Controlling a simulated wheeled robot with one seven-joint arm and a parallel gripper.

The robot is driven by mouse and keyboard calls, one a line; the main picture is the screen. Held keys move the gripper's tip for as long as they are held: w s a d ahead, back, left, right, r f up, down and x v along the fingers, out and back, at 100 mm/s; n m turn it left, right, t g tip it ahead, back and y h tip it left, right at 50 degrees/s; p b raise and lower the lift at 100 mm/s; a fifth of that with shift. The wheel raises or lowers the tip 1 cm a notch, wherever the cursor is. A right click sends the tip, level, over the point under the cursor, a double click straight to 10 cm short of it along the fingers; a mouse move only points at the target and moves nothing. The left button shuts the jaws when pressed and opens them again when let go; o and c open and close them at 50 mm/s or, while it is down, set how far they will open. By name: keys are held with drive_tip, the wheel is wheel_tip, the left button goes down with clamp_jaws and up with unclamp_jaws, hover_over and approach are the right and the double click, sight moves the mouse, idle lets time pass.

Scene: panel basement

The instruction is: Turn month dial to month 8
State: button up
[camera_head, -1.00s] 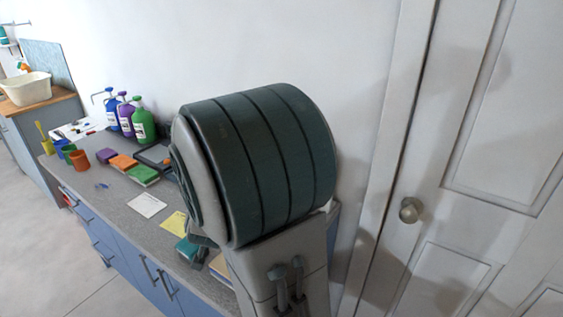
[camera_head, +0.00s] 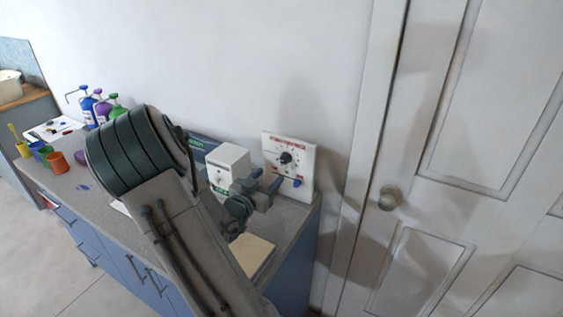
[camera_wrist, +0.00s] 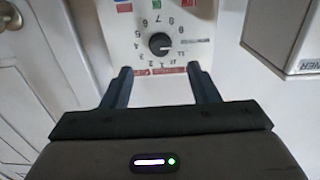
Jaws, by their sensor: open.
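The month dial is a round black knob (camera_head: 287,157) on a white panel (camera_head: 305,152) leaning at the back right of the counter. In the wrist view the knob (camera_wrist: 160,43) appears upside down with printed numbers around it; I cannot tell surely which number it points to. My gripper (camera_wrist: 160,70) is open and empty, its two dark fingers apart at either side below the knob, not touching it. In the head view my gripper (camera_head: 266,180) is just in front of the panel, partly hidden by my wrist.
A white box (camera_head: 227,163) stands close to the panel's left, also at the right of the wrist view (camera_wrist: 290,40). A beige book-like item (camera_head: 252,254) lies on the counter (camera_head: 297,216) below my arm. Bottles (camera_head: 92,108) and cups (camera_head: 57,162) stand left. A white door (camera_head: 480,100) is right.

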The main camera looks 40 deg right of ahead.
sight(283, 161)
drive_tip(key=p+x, duration=0.1)
drive_tip(key=x, duration=0.7)
drive_tip(key=shift+w+d+f, duration=0.1)
drive_tip(key=shift+w+d, duration=0.05)
drive_tip(key=shift+d, duration=0.2)
drive_tip(key=c, duration=1)
